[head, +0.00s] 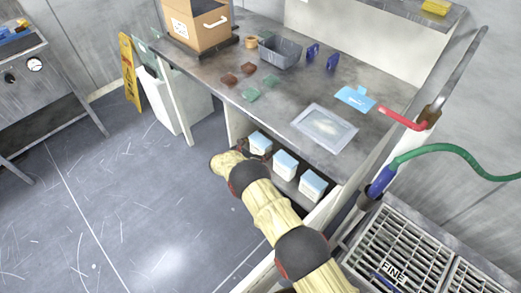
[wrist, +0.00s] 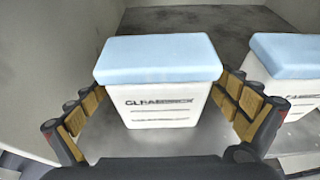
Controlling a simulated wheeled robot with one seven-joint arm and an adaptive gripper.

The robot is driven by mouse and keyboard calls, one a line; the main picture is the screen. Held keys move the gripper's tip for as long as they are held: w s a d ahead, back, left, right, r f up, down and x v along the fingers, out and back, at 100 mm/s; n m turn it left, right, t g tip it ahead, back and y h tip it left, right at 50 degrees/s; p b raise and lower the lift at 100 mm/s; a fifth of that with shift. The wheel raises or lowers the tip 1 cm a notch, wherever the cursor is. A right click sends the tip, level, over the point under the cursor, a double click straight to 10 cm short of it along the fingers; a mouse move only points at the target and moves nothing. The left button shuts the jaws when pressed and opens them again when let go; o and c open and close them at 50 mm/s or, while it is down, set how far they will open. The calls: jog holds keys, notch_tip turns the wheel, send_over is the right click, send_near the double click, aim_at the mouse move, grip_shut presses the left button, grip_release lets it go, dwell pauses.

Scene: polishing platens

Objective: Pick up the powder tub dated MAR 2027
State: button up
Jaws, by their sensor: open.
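Three white tubs with light blue lids stand in a row on the shelf under the bench: a left tub (head: 260,143), a middle tub (head: 285,164) and a right tub (head: 312,185). In the wrist view one tub (wrist: 160,95) stands upright between the fingers of my gripper (wrist: 160,125). The gripper is open, with a finger on each side of this tub. Dark print shows on its front below the lid, but I cannot read a date. A second tub (wrist: 285,75) stands to its right, close to the right finger.
The shelf (wrist: 215,30) has free room behind the tubs. A pale side wall (wrist: 50,60) rises at the left.

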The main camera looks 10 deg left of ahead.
jog(key=shift+w, duration=0.15)
jog(key=shift+c, duration=1.2)
jog(key=c, duration=1.8)
jog(key=shift+w+r, duration=0.1)
jog(key=shift+r, duration=0.1)
